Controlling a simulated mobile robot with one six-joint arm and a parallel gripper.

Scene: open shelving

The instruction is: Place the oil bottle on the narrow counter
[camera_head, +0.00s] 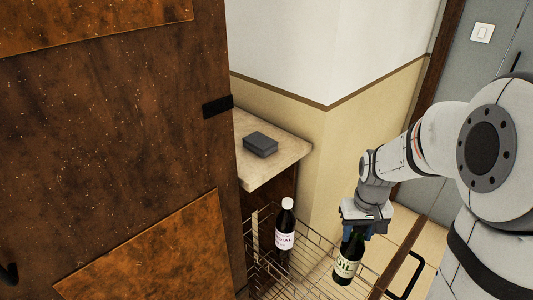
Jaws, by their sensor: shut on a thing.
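The oil bottle (346,267) is dark green with a cream label reading "OIL". My gripper (351,232) is shut on its upper part from above. The bottle hangs slightly tilted at the right side of the wire basket; I cannot tell whether its base is inside or above the basket. The narrow counter (283,165) is a beige slab behind the basket, to the upper left of my gripper. A dark grey box-like object (260,145) lies on it.
A dark bottle with a white cap (285,235) stands in the wire basket (262,268). A tall brown cabinet panel (120,130) borders the counter on the left, and a wall corner (325,115) on the right. The counter's front part is bare.

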